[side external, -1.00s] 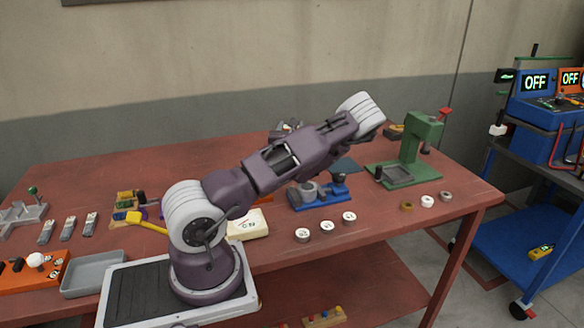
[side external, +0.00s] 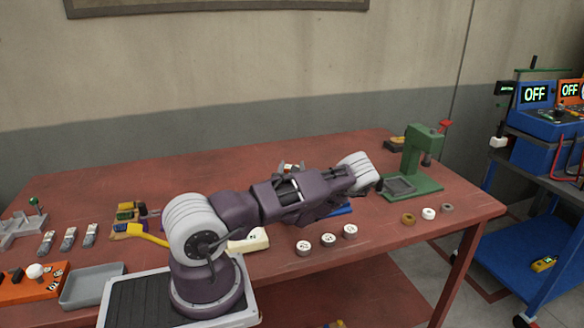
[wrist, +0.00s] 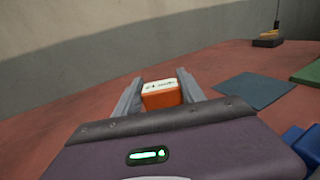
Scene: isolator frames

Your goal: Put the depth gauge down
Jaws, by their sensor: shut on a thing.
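The depth gauge (wrist: 160,95) shows in the wrist view as an orange block with a white, marked top face. It sits between the two grey fingers of my gripper (wrist: 160,92), which is shut on it. In the side view, the fingertips of my gripper (side external: 290,168) show only as a small bit behind my arm. The gauge is mostly hidden there. I cannot tell whether its underside touches the red table (side external: 110,180).
A flat dark blue-grey mat (wrist: 256,89) lies right of the gauge in the wrist view. A green press (side external: 420,155) stands at the table's right. Several white and brown rings lie near the front edge. The table's back left is clear.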

